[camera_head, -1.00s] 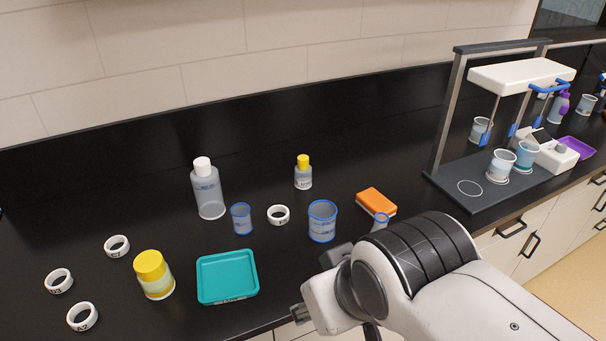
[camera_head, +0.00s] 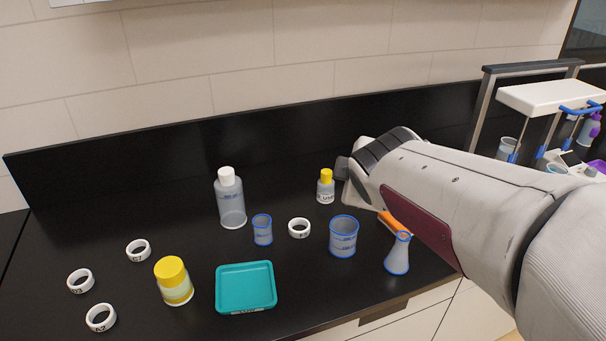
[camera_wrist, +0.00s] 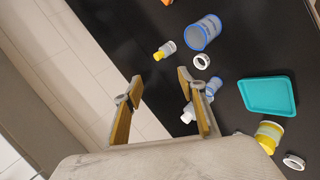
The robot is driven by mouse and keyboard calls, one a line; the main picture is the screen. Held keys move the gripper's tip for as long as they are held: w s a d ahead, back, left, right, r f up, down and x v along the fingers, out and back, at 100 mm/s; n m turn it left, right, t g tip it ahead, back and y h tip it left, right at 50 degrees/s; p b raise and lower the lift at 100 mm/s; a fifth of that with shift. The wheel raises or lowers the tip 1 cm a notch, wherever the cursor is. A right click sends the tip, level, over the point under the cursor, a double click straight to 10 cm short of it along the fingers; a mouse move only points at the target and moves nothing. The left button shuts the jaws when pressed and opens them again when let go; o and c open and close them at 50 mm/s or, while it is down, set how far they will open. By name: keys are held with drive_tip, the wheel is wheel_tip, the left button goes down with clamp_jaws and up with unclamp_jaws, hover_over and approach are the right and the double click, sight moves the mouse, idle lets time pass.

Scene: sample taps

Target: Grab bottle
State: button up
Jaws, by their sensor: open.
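A tall clear bottle with a white cap (camera_head: 231,202) stands upright on the black counter. A small clear bottle with a yellow cap (camera_head: 326,190) stands upright to its right. In the wrist view the small bottle (camera_wrist: 168,47) is beyond the open fingertips. The white-capped bottle (camera_wrist: 187,114) is there partly hidden behind the right finger. My gripper (camera_wrist: 158,82) is open, with nothing between its fingers. In the head view only a dark bit of it shows at the arm's end, just right of the small bottle; my arm hides the rest.
A yellow-lidded jar (camera_head: 173,282), teal tray (camera_head: 246,309), small blue-rimmed beaker (camera_head: 262,230), larger beaker (camera_head: 343,237), flask (camera_head: 398,254) and several white rings, one of them near the bottles (camera_head: 299,228), stand around. An orange block (camera_head: 390,220) is partly behind my arm. The wall is close behind.

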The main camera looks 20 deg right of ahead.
sight(328, 172)
drive_tip(key=w+d+f+n+t+y, duration=0.15)
drive_tip(key=w+d+n, duration=0.25)
drive_tip(key=w+n, duration=0.4)
drive_tip(key=w+d+f+n+t, duration=0.15)
drive_tip(key=w+d+n, duration=0.25)
drive_tip(key=w+n, duration=0.4)
drive_tip(key=w+f+n+y, duration=0.3)
drive_tip(key=f+n, duration=0.3)
drive_tip(key=w+d+f+n+y, duration=0.1)
drive_tip(key=w+f+n+y, duration=0.1)
drive_tip(key=f+n, duration=0.4)
drive_tip(key=shift+w+f+n+y, duration=0.3)
drive_tip(key=shift+w+f+y, duration=0.1)
drive_tip(key=shift+y, duration=0.35)
drive_tip(key=shift+d, duration=0.1)
drive_tip(key=shift+x, duration=1.3)
